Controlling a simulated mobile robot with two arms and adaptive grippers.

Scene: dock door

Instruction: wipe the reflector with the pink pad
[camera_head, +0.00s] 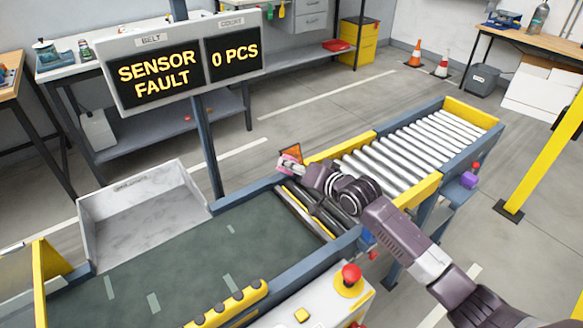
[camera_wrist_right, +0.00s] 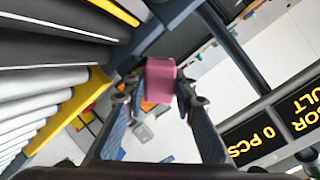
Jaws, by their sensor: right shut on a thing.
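The pink pad (camera_head: 286,162) is at the tip of my right gripper (camera_head: 298,168), over the far side rail of the conveyor. In the right wrist view the pink pad (camera_wrist_right: 160,80) sits between the two fingers, which are shut on it. The orange reflector (camera_head: 291,151) stands at the far rail, just behind the pad. The pad and gripper hide part of it, and I cannot tell whether the pad touches it. In the wrist view a small orange patch shows behind the pad. My left gripper is not in view.
The green belt (camera_head: 190,260) is bare, with a grey tray (camera_head: 145,205) beside it. The roller section (camera_head: 410,145) lies to the right. A sign (camera_head: 180,65) reading "SENSOR FAULT" and "0 PCS" stands on a post behind the rail. A control box with a red button (camera_head: 350,277) is in front.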

